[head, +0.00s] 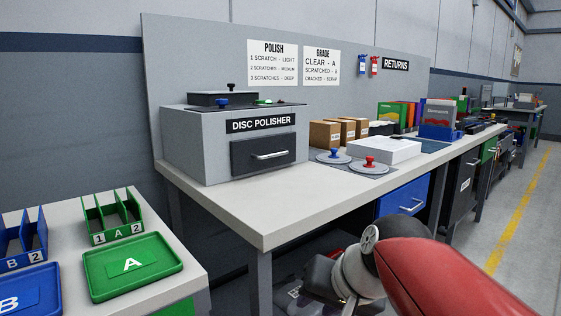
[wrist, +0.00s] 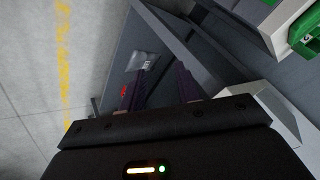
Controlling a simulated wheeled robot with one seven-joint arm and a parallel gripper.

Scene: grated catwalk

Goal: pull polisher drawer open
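The disc polisher (head: 190,150) is a grey box on the workbench, labelled "DISC POLISHER". Its dark drawer (head: 247,160) is in the front and looks shut, with a silver bar handle (head: 270,155). My gripper (wrist: 162,86) shows in the wrist view with its two dark fingers apart and nothing seen between them. In the head view my arm reaches in at the lower right, low in front of the bench and well below the drawer; the fingertips are not clear there. The polisher drawer cannot be made out in the wrist view.
The white bench top (head: 250,205) is clear before the polisher. Two discs with blue (head: 334,155) and red (head: 369,166) knobs lie to its right, near a white box (head: 385,149). A blue drawer (head: 402,203) is under the bench. A green tray (head: 132,266) stands left.

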